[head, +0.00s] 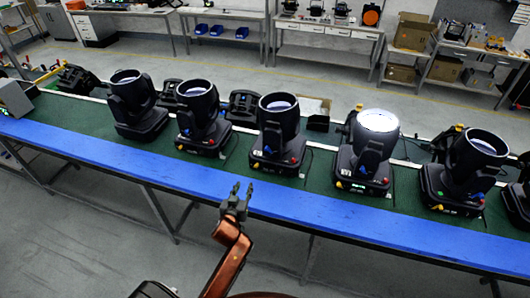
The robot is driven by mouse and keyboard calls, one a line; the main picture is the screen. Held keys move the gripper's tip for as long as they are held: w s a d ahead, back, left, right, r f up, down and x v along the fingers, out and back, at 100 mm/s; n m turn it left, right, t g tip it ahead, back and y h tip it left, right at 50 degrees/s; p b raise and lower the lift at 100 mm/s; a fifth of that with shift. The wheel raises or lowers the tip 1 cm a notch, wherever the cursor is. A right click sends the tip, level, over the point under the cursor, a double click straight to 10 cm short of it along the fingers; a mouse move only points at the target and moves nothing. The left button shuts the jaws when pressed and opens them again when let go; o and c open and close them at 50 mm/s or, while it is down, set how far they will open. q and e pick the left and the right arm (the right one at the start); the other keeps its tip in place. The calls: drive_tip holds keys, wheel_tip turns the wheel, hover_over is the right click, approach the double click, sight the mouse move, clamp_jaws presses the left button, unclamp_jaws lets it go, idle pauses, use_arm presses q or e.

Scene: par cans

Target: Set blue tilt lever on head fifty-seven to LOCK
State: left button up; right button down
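Several black moving-head lamps stand in a row on the green bench top (224,158). The numbers on them are too small to read, so I cannot tell which is head fifty-seven. The middle head (277,135) is the one nearest beyond my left gripper. The head to its right (373,150) has a brightly lit lens. Small blue parts show on the heads, such as one on the lit head (362,163); their settings cannot be made out. My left gripper (242,188) is open and empty, in front of the blue bench edge, apart from every head. My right gripper is out of view.
The blue front rail (330,212) runs along the bench. More heads stand at left (138,105) and right (466,170). A grey box (15,98) is at the far left end. Workbenches with blue bins (217,30) line the back. The floor before the bench is clear.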

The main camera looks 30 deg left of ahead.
sight(266, 150)
use_arm(q)
drive_tip(key=shift+w+d+r+t+h+p, duration=0.15)
drive_tip(key=shift+w+r+t, duration=0.85)
drive_tip(key=shift+w, duration=1.75)
drive_tip(key=shift+w+d+r+t+h+p, duration=0.15)
drive_tip(key=shift+w+r+t+h, duration=0.2)
drive_tip(key=shift+w+r, duration=1.8)
drive_tip(key=shift+w+r+t+h+p, duration=0.15)
drive_tip(key=shift+w+r+t, duration=0.55)
drive_tip(key=shift+w, duration=2.65)
drive_tip(key=shift+c, duration=0.7)
clamp_jaws()
